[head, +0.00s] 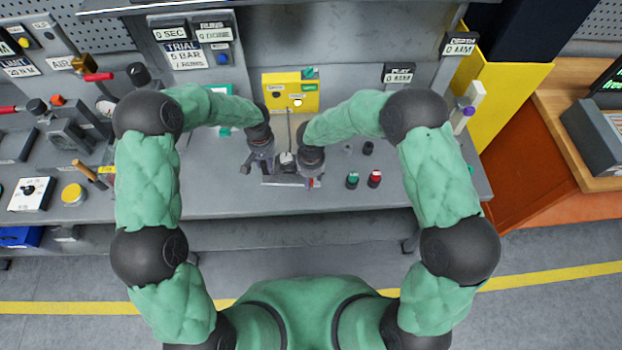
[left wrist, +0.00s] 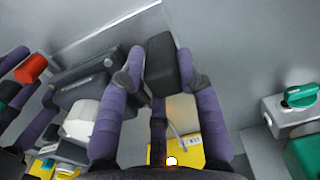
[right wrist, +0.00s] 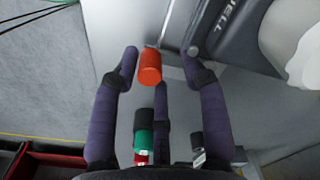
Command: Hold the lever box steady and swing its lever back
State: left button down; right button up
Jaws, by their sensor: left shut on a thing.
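The lever box, a dark grey body with a white domed top, sits between my grippers in the head view (head: 288,160). Its dark side shows in the left wrist view (left wrist: 88,92). My left gripper (head: 258,172) is shut on a black block (left wrist: 160,66) at the box's right end in the left wrist view. An orange-red knob (right wrist: 150,68), apparently the lever's end, shows in the right wrist view. My right gripper (head: 311,179) is open, with the knob between its fingers, nearer the left one. The lever's shaft is mostly hidden.
A yellow panel (head: 306,105) stands behind the box. A green and a red push button (head: 375,178) stand to the right of my right gripper. A green-handled valve (left wrist: 300,96) shows in the left wrist view.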

pick_arm(q)
jog(key=shift+s+f, duration=0.15)
jog(key=shift+f, duration=0.05)
pick_arm(e)
jog(key=shift+s, duration=0.15)
notch_tip(320, 180, up, 12)
dwell(0.4)
pick_arm(q)
jog(key=shift+r, duration=0.1)
jog(key=c, duration=0.9)
grip_release()
jog(key=shift+c, duration=0.2)
jog(key=shift+o, duration=0.8)
jog(key=shift+w, duration=0.25)
